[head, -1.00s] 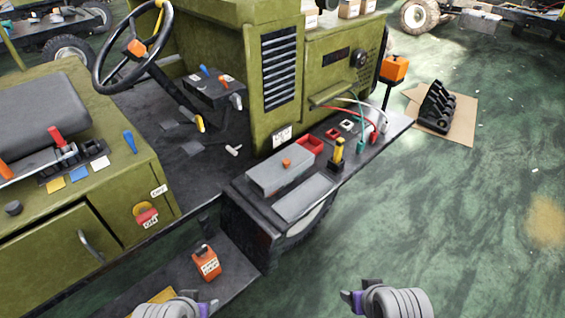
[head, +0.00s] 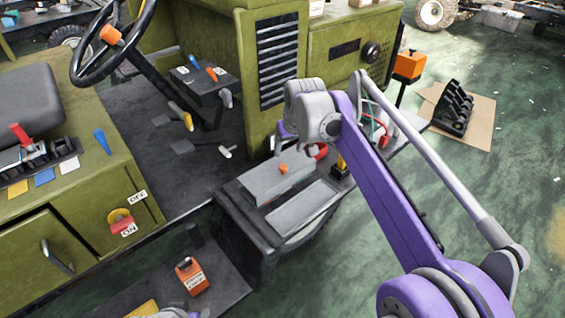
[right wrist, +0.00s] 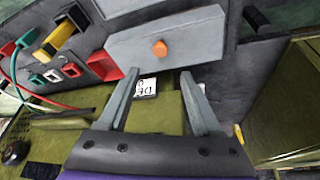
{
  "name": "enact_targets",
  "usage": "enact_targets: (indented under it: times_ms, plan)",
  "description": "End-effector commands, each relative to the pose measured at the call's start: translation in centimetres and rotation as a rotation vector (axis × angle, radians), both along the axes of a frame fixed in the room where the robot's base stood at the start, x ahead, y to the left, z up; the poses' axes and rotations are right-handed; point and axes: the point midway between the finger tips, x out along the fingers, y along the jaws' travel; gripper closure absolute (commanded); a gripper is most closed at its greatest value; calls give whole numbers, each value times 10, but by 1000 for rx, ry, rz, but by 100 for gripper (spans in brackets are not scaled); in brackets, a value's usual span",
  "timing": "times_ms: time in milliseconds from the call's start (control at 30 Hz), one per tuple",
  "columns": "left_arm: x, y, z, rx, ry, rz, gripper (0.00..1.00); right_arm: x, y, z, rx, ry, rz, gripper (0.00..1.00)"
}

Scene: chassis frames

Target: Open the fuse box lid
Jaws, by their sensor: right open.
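The fuse box appears to be the grey box (head: 262,186) with a small orange knob (head: 283,169), on the dark side shelf of the green vehicle; its lid looks shut. In the right wrist view the grey box (right wrist: 190,42) and orange knob (right wrist: 159,48) lie just beyond my fingertips. My right gripper (right wrist: 159,76) is open and empty, its two fingers pointing at the box's near side, with the knob roughly between them. In the head view my right gripper (head: 283,133) hangs above and behind the box, partly hidden by its wrist. Only a sliver of my left arm shows at the bottom edge.
A flat grey box (head: 302,205) lies beside the fuse box. A red part (right wrist: 102,65) and a yellow-and-black part (right wrist: 58,40) stand near the gripper. Coloured cables (right wrist: 14,75) run beyond them. The vehicle's green panel (head: 277,28) rises behind the shelf.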

Motion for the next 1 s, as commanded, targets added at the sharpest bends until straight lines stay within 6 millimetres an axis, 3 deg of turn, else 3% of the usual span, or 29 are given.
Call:
enact_targets:
  times_ms: [600, 1000]
  plan:
    - [-1, 0, -8, 0, 3, 0, 50, 35, 8, -89, 0, 0, -1, 34]
    - [-1, 0, -8, 0, 3, 0, 50, 39, 9, -97, 0, 0, -1, 34]
